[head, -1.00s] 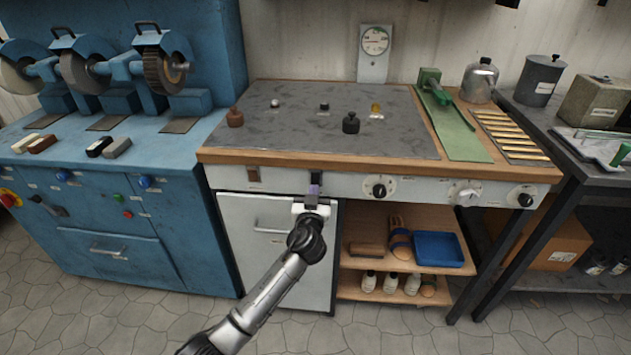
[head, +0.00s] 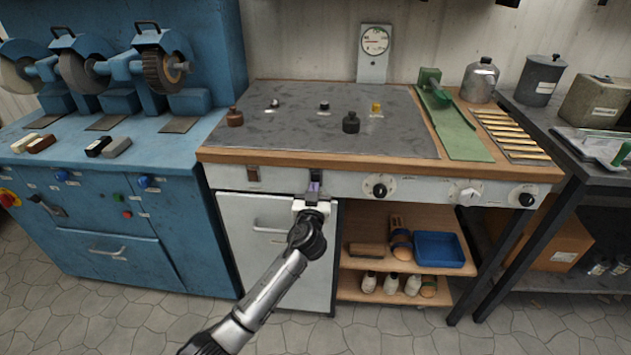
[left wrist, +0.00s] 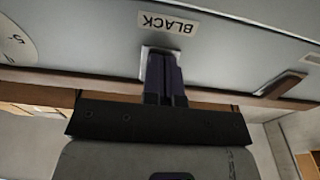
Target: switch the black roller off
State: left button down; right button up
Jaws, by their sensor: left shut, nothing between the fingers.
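A front panel switch beneath the label BLACK (left wrist: 167,22) is mostly hidden by my left gripper (left wrist: 164,60); only the edge of its pale plate (left wrist: 146,54) shows in the left wrist view. In the head view my left gripper (head: 314,186) is at the panel just below the wooden bench edge, fingers shut and empty. The fingertips are at the switch; I cannot tell whether they touch it, nor which way it is set. A small black piece (head: 324,106) stands on the grey slab; I cannot tell whether it is the black roller. My right gripper is out of view.
A brown switch (head: 253,174) is further left on the panel, and a dark knob (head: 380,187) is to the right. The grey slab (head: 290,140) carries a brown bottle (head: 235,117), a black bottle (head: 351,123) and a yellow piece (head: 376,107). A blue machine (head: 110,220) stands left.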

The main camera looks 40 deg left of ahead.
pick_arm(q)
jog(key=r+p+v, duration=0.1)
jog(key=v, duration=0.7)
jog(key=shift+p, duration=0.4)
dwell(0.4)
